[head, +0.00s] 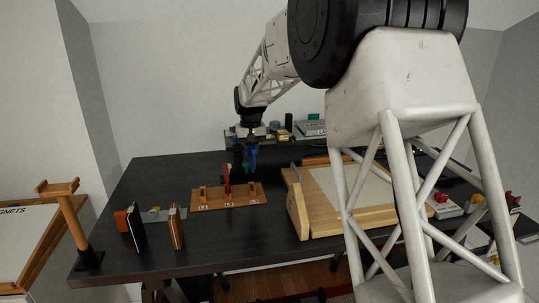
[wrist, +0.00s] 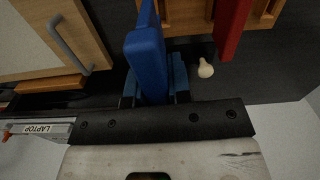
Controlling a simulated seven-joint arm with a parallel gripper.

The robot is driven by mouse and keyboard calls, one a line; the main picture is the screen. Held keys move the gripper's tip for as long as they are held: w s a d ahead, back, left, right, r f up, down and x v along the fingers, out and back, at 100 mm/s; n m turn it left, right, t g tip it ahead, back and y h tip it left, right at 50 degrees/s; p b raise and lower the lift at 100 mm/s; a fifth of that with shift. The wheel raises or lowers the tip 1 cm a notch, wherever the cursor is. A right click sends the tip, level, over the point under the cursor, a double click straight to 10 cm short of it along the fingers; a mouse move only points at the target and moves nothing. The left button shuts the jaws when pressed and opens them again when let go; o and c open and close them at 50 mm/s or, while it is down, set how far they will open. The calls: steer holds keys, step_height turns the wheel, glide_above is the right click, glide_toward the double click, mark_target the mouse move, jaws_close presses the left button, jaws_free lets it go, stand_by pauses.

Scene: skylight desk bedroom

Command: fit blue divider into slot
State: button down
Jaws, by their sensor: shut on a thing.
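My gripper (head: 245,166) is shut on the blue divider (head: 253,157), behind the slotted wooden base in the head view. In the wrist view the blue divider (wrist: 147,58) stands between the fingers of my gripper (wrist: 154,88) and reaches toward the top edge. The wooden base (head: 246,199) lies on the dark desk and carries several labels along its front. A red divider (head: 227,178) stands upright in its middle; it also shows in the wrist view (wrist: 231,28), right of the blue one. The blue divider's lower end and any contact with the base cannot be made out.
A wooden tray-like board (head: 318,222) stands close to the right of the base. Two upright book-like items (head: 138,229) (head: 176,228) stand at the left front of the dark desk (head: 150,180). A pale knob-shaped thing (wrist: 205,68) lies near the base.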

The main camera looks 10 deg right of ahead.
steer(key=a+r, duration=0.1)
steer(key=a, duration=0.2)
steer(key=s+a, duration=0.1)
steer(key=a, duration=0.2)
steer(key=a+r, duration=0.1)
steer(key=a, duration=0.3)
steer(key=shift+s+r, duration=0.3)
steer(key=shift+r, duration=0.05)
steer(key=w+a+f, duration=0.1)
steer(key=a+f, duration=0.1)
steer(key=a, duration=0.6)
steer(key=shift+w+a+f+m, duration=0.15)
steer(key=shift+w+f+m, duration=0.05)
steer(key=shift+f+m, duration=0.15)
steer(key=shift+f, duration=2.8)
steer(key=shift+f, duration=1.95)
steer(key=c, duration=1)
jaws_free()
steer(key=shift+r, duration=0.1)
steer(key=shift+r, duration=3.8)
